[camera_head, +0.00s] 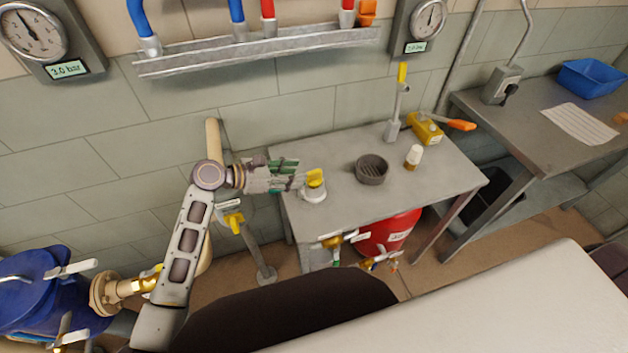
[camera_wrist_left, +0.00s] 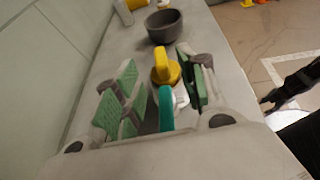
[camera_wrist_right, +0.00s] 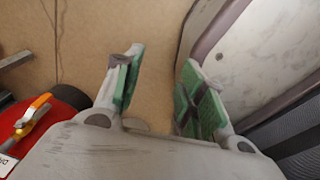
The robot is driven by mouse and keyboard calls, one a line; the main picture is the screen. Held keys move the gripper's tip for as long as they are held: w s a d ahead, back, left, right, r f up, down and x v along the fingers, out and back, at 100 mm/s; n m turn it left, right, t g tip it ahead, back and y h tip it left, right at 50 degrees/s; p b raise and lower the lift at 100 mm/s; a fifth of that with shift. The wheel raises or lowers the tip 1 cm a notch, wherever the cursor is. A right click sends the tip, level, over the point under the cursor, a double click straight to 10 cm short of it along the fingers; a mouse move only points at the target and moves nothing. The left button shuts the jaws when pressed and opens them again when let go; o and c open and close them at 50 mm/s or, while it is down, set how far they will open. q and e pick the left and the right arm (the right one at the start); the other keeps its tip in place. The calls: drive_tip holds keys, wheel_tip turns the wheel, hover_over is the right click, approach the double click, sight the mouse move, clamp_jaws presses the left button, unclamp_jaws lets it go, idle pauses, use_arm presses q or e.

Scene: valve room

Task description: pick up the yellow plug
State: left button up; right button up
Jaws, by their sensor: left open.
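The yellow plug (camera_head: 316,178) sits on a white round base (camera_head: 314,194) at the left end of the grey bench. The plug also shows in the left wrist view (camera_wrist_left: 162,66), beyond and between the green-padded fingers. My left gripper (camera_head: 293,174) is open, low over the bench end, with its fingertips close to the plug's left side. I cannot tell whether they touch it. A teal upright piece (camera_wrist_left: 166,108) stands between the fingers in the left wrist view. My right gripper (camera_wrist_right: 160,78) is open and empty above the floor, outside the head view.
A yellow box (camera_head: 425,128) lies farther back. A red drum (camera_head: 390,232) is below the bench front. The wall (camera_head: 290,120) is close behind.

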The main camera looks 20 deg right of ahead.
sight(310, 173)
use_arm(q)
drive_tip(key=shift+d+f, duration=0.2)
drive_tip(key=shift+d, duration=0.5)
drive_tip(key=x, duration=0.2)
drive_tip(key=shift+w+d+f, duration=0.15)
drive_tip(key=shift+d, duration=0.2)
drive_tip(key=shift+d+f, duration=0.2)
drive_tip(key=shift+d, duration=0.15)
drive_tip(key=shift+c, duration=0.7)
clamp_jaws()
use_arm(e)
drive_tip(key=shift+d+f, duration=0.1)
